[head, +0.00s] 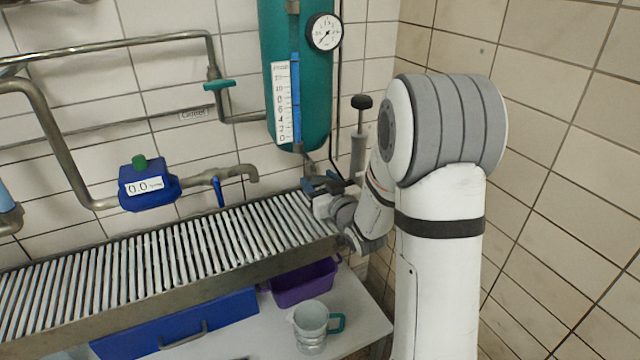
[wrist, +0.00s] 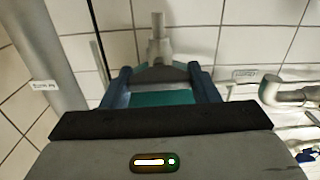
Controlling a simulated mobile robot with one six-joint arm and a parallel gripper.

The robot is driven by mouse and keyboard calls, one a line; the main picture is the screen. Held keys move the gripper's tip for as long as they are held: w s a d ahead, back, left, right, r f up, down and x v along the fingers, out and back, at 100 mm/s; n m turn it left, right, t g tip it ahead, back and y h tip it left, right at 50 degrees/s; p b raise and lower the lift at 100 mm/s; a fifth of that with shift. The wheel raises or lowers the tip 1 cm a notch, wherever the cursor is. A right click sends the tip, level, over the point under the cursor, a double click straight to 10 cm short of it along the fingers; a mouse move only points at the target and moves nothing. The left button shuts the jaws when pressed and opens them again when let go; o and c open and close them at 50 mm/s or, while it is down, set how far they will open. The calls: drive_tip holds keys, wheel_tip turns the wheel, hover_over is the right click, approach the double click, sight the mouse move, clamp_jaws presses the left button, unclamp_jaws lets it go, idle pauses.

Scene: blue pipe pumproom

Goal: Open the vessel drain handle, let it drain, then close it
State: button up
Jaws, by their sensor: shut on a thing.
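The teal vessel (head: 268,30) stands on the wall in the head view, with a blue level strip (head: 296,100) beside a numbered scale (head: 282,105) and a round gauge (head: 324,32). My gripper (head: 322,186) is below the vessel's bottom, over the right end of the slatted drain rack. In the wrist view my gripper (wrist: 160,86) has a blue finger on each side of a teal handle (wrist: 162,98) and is shut on it. A grey valve body and pipe (wrist: 158,45) show beyond it. The handle is hidden in the head view.
The slatted rack (head: 150,262) runs left along the wall. A blue flow meter (head: 148,185) reads 0.0, beside a tap with a blue lever (head: 219,192). Below are a purple bin (head: 303,285), a blue drawer (head: 180,325) and a clear jug (head: 311,322). A grey plunger-like rod (head: 357,145) stands close to my arm.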

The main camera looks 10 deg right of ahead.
drive_tip(key=n+b, duration=0.1)
drive_tip(key=b, duration=0.2)
drive_tip(key=n+b, duration=0.2)
drive_tip(key=b, duration=0.1)
drive_tip(key=shift+f, duration=0.4)
drive_tip(key=n+b, duration=0.5)
drive_tip(key=b, duration=0.3)
drive_tip(key=shift+a+n, duration=0.1)
drive_tip(key=shift+n, duration=0.3)
drive_tip(key=n+b, duration=0.4)
drive_tip(key=b, duration=0.2)
drive_tip(key=shift+n, duration=0.3)
drive_tip(key=n+b, duration=0.2)
drive_tip(key=b, duration=0.1)
drive_tip(key=shift+n, duration=0.4)
drive_tip(key=shift+r+n+b, duration=0.1)
drive_tip(key=shift+n+b, duration=0.5)
drive_tip(key=shift+b, duration=0.25)
drive_tip(key=shift+r+n, duration=0.1)
drive_tip(key=shift+n, duration=0.2)
drive_tip(key=o, duration=1)
